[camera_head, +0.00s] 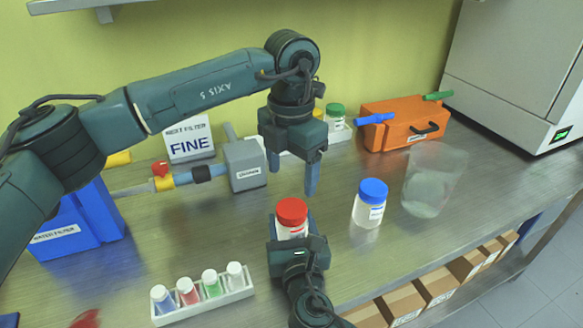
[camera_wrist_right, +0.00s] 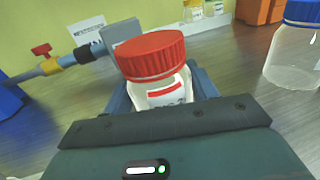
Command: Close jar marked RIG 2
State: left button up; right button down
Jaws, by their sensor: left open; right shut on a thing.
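A clear jar with a red lid (camera_head: 291,212) stands at the middle front of the bench. My right gripper (camera_head: 297,242) is shut around its body from the front. In the right wrist view the lid (camera_wrist_right: 152,54) sits on the jar's mouth, and the white label (camera_wrist_right: 165,94) is partly hidden by my gripper, so its full text cannot be read. Whether the lid is tight cannot be told. My left gripper (camera_head: 292,178) is open and empty, pointing down just above and behind the red lid, not touching it.
A blue-lidded jar (camera_head: 369,203) stands right of the held jar, with a clear beaker (camera_head: 428,180) beyond. A rack (camera_head: 205,307) of several small vials is front left. A grey filter unit (camera_head: 245,165) and an orange case (camera_head: 403,124) are behind.

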aim_at(292, 208)
pick_arm(q)
jog(key=shift+f, duration=0.1)
jog(key=shift+f, duration=3.95)
jog(key=c, duration=1)
jog(key=o, duration=1.2)
jog(key=shift+r, duration=0.15)
notch_tip(292, 208, up, 12)
jog(key=shift+f, duration=0.1)
